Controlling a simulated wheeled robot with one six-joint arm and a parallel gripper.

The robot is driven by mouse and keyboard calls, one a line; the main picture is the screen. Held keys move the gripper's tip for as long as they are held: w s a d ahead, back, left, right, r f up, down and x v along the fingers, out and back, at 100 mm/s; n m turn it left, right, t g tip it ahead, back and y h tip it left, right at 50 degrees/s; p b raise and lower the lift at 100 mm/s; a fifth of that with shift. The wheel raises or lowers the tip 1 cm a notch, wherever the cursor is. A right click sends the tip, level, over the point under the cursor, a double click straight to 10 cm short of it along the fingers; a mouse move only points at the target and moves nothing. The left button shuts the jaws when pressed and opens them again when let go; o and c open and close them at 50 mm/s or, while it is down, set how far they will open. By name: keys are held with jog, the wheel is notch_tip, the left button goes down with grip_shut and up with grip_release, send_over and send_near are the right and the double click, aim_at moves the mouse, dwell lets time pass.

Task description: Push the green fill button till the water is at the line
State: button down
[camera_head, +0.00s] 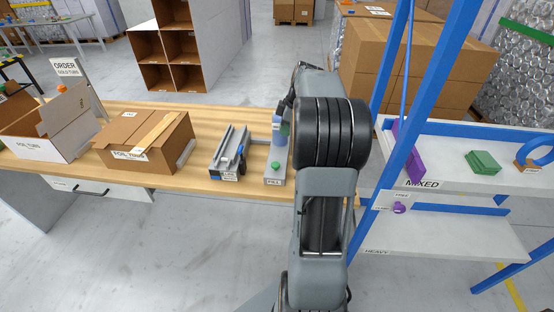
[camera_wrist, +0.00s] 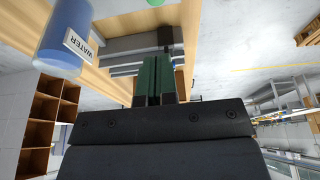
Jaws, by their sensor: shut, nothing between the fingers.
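The green fill button (camera_head: 275,165) sits on top of a grey station labelled FILL (camera_head: 275,182) at the table's front edge in the head view. Behind it stands a blue cylinder (camera_head: 277,121), partly covered by my arm. The wrist view shows a blue cylinder labelled WATER (camera_wrist: 70,38) at upper left. My gripper (camera_wrist: 160,62) is shut and empty in the wrist view, its green fingers together. In the head view my arm reaches over the station's right side and hides much there. I cannot make out a cup, fill line or water level.
Cardboard boxes (camera_head: 143,140) stand further left on the wooden table (camera_head: 205,187). A blue-framed shelf (camera_head: 440,190) with purple and green items stands close at right.

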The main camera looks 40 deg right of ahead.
send_over(276, 165)
notch_tip(276, 165, down, 11)
jog(key=shift+s+d+f+p, duration=0.1)
jog(key=shift+d+f+p, duration=0.1)
jog(key=shift+p, duration=0.15)
jog(key=shift+f, duration=1.05)
notch_tip(276, 165, down, 2)
jog(key=b, duration=0.2)
jog(key=shift+b, duration=0.3)
jog(key=shift+r, duration=0.1)
dwell(0.8)
notch_tip(276, 165, up, 4)
jog(key=shift+a+r+p, duration=0.1)
jog(key=shift+p, duration=1.15)
jog(key=v, duration=1)
jog(key=shift+b, duration=0.4)
